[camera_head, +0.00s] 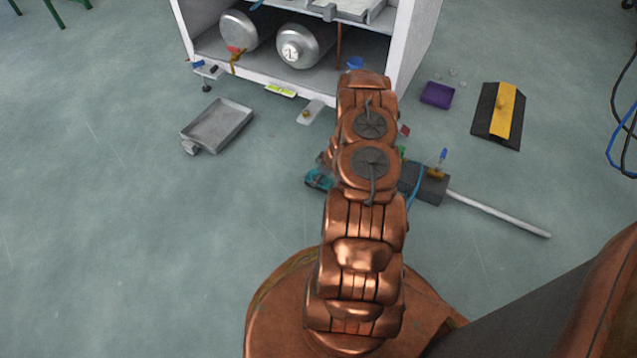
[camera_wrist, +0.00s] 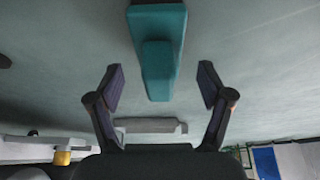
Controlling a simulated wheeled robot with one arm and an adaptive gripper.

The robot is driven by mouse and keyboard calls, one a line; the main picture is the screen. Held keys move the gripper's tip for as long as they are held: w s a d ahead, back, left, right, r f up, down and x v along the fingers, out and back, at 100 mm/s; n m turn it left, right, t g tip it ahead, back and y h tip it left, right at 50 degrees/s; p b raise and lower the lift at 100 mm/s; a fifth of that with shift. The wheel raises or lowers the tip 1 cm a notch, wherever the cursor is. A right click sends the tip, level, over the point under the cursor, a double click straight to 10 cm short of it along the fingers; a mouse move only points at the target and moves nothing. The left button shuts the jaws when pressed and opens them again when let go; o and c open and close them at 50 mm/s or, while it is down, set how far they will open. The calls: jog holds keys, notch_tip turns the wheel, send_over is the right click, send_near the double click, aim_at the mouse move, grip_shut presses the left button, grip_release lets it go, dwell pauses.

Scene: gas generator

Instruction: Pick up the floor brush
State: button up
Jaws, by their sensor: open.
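A teal block-shaped object with a raised narrower handle-like part, which looks like the floor brush (camera_wrist: 157,60), lies on the floor in the wrist view. It also shows in the head view (camera_head: 318,180), just left of my arm and partly covered by it. My gripper (camera_wrist: 160,88) is open, one finger on each side of the near end of the teal object. I see a gap on both sides, and nothing is held. I cannot tell the height of the fingers above it. In the head view my arm hides the gripper.
A dark grey block (camera_head: 426,187) with a white pole (camera_head: 500,215) lies right of my arm. A white cabinet (camera_head: 415,40) holding metal cylinders stands ahead. A grey dustpan-like tray (camera_head: 215,128) lies left; a black-and-yellow ramp (camera_head: 497,115) lies right.

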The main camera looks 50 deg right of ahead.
jog(key=b+x, duration=0.1)
jog(key=x, duration=0.3)
jog(key=shift+s+b, duration=0.1)
jog(key=shift+b, duration=0.2)
jog(key=shift+d, duration=0.1)
